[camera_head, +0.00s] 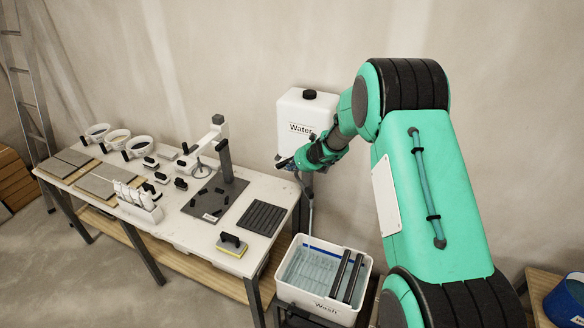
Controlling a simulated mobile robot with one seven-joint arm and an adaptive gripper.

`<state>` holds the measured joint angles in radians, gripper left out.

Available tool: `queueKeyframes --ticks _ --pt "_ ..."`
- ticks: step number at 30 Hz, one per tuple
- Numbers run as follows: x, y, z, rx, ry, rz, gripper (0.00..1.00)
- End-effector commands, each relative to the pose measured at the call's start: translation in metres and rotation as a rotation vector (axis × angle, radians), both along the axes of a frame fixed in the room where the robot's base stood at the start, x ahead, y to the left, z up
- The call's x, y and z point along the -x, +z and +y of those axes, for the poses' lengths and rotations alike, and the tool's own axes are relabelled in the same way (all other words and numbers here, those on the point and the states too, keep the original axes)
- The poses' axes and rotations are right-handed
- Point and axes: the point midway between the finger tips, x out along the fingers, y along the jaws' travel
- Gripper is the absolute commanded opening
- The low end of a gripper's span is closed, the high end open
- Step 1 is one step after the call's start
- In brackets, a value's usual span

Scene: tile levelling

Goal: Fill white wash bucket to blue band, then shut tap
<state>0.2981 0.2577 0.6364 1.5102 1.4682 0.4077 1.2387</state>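The white wash bucket (298,297), labelled "Wash", stands low at the right end of the table. Pale, clear water (306,270) shows inside it. A blue band (323,247) runs along its inner back wall, and the water surface looks below it. A white water tank (293,112) labelled "Water" stands behind, with a black cap. My gripper (288,164) is at the tank's lower front, by the tap. The arm and gripper hide most of the tap, and the fingers are too small to read. A hose (310,205) hangs from there down toward the bucket.
Two dark bars (347,276) lie across the bucket's right part. The table (180,232) holds a mixing stand (223,150), a ribbed dark mat (258,218), a yellow sponge float (231,246), bowls and tiles. A blue bucket (565,302) stands at the far right.

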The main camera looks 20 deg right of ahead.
Motion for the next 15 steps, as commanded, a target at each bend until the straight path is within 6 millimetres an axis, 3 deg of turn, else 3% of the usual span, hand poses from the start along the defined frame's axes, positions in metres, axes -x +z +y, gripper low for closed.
queueKeyframes --ticks 15 --pt "-0.0106 -0.0004 0.0059 0.000 0.001 0.001 0.00"
